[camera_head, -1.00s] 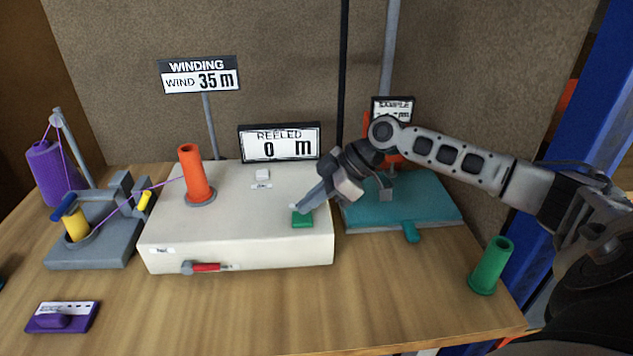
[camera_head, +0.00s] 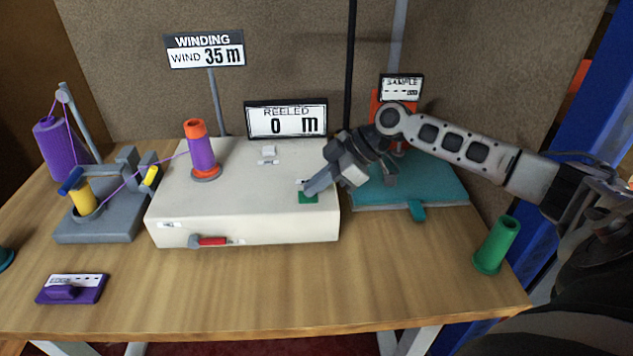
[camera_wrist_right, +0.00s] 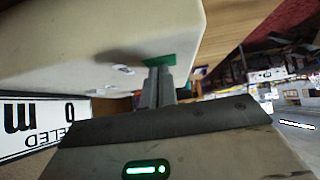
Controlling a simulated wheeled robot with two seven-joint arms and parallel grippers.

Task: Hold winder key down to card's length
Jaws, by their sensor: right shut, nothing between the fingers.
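The winder is a cream box (camera_head: 250,220) with a green key (camera_head: 308,197) on its top near the right front. My right gripper (camera_head: 306,192) is shut and empty, its fingertips at the key and seemingly touching it. In the right wrist view the closed fingers (camera_wrist_right: 158,72) meet the green key (camera_wrist_right: 160,60). An orange spool (camera_head: 195,128) on the winder carries purple yarn around its middle. The card (camera_head: 205,50) reads "WINDING, WIND 35 m". The counter (camera_head: 286,120) reads "REELED 0 m". My left gripper is not in view.
A purple yarn cone (camera_head: 60,150) and a grey tension stand (camera_head: 95,228) are at left. A purple block labelled "EDGE" (camera_head: 72,290) lies in front. A teal plate (camera_head: 440,192) and a green spool (camera_head: 495,245) are at right. The front middle of the table is clear.

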